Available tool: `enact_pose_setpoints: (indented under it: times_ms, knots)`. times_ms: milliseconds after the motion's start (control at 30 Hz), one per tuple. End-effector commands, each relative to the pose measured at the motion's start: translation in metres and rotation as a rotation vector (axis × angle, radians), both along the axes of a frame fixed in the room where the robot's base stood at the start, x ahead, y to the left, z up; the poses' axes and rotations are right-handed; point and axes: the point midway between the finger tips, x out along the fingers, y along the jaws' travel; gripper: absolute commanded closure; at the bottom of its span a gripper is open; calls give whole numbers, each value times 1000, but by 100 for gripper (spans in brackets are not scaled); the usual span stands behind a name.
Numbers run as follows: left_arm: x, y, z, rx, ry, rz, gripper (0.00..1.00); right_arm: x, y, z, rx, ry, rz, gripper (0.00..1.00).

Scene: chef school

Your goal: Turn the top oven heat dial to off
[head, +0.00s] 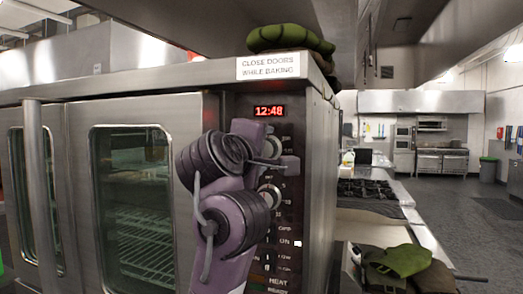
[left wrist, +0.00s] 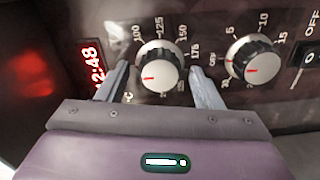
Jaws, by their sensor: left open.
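The top oven heat dial (left wrist: 156,71) is a silver knob with a black ring, a red pointer mark and numbers from about 100 to 175. In the left wrist view it sits between the two grey fingers of my open left gripper (left wrist: 158,75), one on each side. I cannot tell if the fingers touch it. In the head view the top dial (head: 271,147) is partly hidden by my left gripper (head: 274,163) at the control panel. A second dial (left wrist: 252,62), numbered about 5 to 15, is beside it. My right gripper is not in view.
The red clock display (head: 269,111) reads 12:48 above the dials. A black switch (left wrist: 307,62) lies past the second dial. Glass oven doors (head: 133,210) stand left. Green mitts (head: 291,38) lie on top of the oven. A counter with burners (head: 368,188) stands right.

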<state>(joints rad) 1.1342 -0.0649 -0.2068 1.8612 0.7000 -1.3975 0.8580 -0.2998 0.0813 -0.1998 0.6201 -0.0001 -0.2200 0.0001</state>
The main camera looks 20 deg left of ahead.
Motion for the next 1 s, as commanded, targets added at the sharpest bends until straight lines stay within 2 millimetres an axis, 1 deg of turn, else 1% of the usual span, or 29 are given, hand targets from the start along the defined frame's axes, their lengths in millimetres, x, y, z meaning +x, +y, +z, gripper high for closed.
enact_pose_setpoints:
  times_ms: [67,167,400,533,700,1000]
  knots:
    - [-3,1,0,1,-2,2,40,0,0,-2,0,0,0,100]
    - [-13,2,0,4,-5,4,40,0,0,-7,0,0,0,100]
    - [-53,3,-2,5,-6,5,40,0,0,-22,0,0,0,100]
    - [-69,3,-1,2,-6,2,40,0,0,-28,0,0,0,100]
    - [-78,3,-1,0,-1,1,40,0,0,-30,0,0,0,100]
    - [-78,3,0,-1,0,0,40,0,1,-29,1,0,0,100]
